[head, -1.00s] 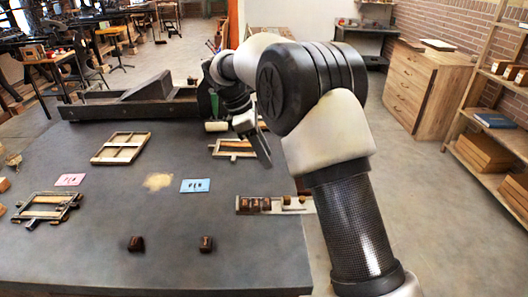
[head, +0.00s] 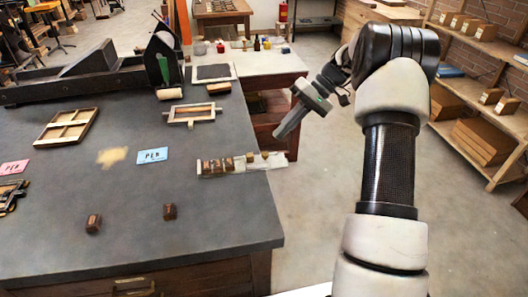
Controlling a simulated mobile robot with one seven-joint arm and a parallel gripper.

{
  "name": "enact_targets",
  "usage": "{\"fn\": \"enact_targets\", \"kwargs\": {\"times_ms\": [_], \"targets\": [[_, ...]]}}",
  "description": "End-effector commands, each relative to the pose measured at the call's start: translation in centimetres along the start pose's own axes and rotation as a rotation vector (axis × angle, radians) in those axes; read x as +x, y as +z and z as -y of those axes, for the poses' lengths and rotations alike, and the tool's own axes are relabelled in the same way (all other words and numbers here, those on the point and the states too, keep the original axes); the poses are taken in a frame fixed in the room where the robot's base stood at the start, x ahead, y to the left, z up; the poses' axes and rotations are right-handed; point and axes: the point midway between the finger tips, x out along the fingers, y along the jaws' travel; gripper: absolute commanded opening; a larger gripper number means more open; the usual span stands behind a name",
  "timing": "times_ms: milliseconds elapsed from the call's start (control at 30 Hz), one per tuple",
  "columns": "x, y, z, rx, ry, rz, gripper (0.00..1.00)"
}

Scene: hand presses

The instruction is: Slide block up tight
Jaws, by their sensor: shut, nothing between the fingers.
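A pale, narrow tray (head: 216,174) lies along the right edge of the dark table. Several brown blocks (head: 215,167) stand close together in its left part. A block (head: 250,157) and a small tan piece (head: 265,155) stand further right in it, with a gap between them. My gripper (head: 279,134) is shut and empty, pointing down and left. In the picture it is above the tray's right end and appears apart from it. Two loose dark brown blocks (head: 93,223) (head: 169,211) lie on the table in front.
A blue card (head: 152,156), a pink card (head: 14,167) and wooden frames (head: 67,127) (head: 191,115) lie on the table. A black press (head: 95,78) stands at the back. A side table (head: 270,63) with small bottles stands behind. The floor at right is open.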

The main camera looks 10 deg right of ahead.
Motion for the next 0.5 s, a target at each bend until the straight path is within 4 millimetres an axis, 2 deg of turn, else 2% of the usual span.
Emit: {"fn": "enact_targets", "kwargs": {"times_ms": [100,200,367,500], "targets": [[-1.3,-0.2,-1.1,0.081,-0.068,-0.071,0.00],[-1.2,-0.3,-1.2,0.100,-0.086,-0.087,0.00],[1.0,-0.5,-1.0,0.098,-0.087,-0.084,0.00],[3.6,-0.7,-0.8,0.098,-0.085,-0.082,0.00]]}}
